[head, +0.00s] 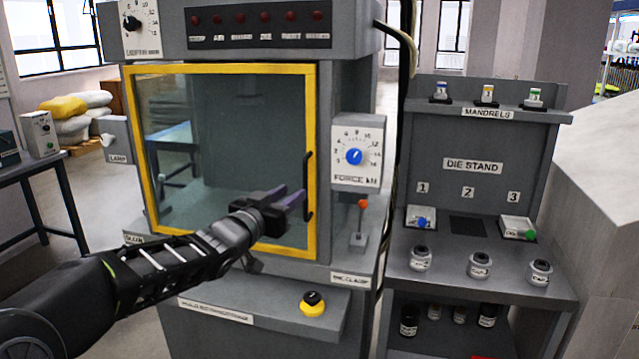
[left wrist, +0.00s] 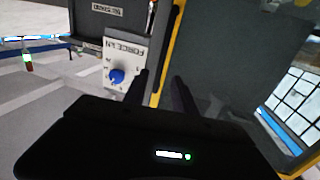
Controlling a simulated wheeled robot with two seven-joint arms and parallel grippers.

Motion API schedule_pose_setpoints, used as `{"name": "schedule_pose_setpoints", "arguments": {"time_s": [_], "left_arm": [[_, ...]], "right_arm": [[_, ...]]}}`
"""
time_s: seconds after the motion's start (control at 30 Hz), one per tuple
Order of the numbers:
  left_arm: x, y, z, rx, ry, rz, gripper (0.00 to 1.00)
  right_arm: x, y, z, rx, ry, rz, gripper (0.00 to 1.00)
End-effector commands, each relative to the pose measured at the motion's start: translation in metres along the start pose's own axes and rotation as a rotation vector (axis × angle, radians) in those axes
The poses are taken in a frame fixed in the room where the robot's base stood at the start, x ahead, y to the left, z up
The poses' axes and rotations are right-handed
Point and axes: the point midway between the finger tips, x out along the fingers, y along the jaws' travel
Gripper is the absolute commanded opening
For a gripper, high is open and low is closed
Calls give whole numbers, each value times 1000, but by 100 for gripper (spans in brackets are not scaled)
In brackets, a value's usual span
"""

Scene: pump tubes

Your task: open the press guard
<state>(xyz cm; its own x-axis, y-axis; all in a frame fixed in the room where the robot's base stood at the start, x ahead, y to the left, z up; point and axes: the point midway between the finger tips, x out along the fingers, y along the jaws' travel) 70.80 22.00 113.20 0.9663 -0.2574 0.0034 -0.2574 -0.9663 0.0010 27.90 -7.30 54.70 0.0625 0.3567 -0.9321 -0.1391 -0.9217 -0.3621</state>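The press guard (head: 312,110) is a clear panel in a yellow frame on the front of the grey press. It looks closed against the press. Its black upright bar handle (head: 308,186) is on the right side of the frame. My left gripper (head: 294,195) is in front of the guard's lower right, with its fingers pointing at the lower part of the handle. In the left wrist view its two fingers (left wrist: 162,82) are apart, with the yellow frame (left wrist: 166,50) beyond them. My right gripper is not in view.
A force dial (head: 354,156) and a red-knobbed lever (head: 360,222) are right of the guard. A yellow and black button (head: 312,303) is on the ledge below. The die stand (head: 472,166) is at the right. A lamp box (head: 117,139) juts out at the left.

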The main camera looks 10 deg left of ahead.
Motion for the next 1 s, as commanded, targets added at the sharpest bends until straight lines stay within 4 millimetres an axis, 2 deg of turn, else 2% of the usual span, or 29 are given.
{"name": "schedule_pose_setpoints", "arguments": {"time_s": [0.23,0.37,0.8,1.0], "left_arm": [[1,0,1,0,-2,0,33],[9,0,0,1,-2,0,33],[70,0,0,1,-3,0,33],[78,0,1,0,-2,0,33]], "right_arm": [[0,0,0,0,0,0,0],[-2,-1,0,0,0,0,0],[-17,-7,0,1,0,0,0],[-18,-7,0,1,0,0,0]]}}
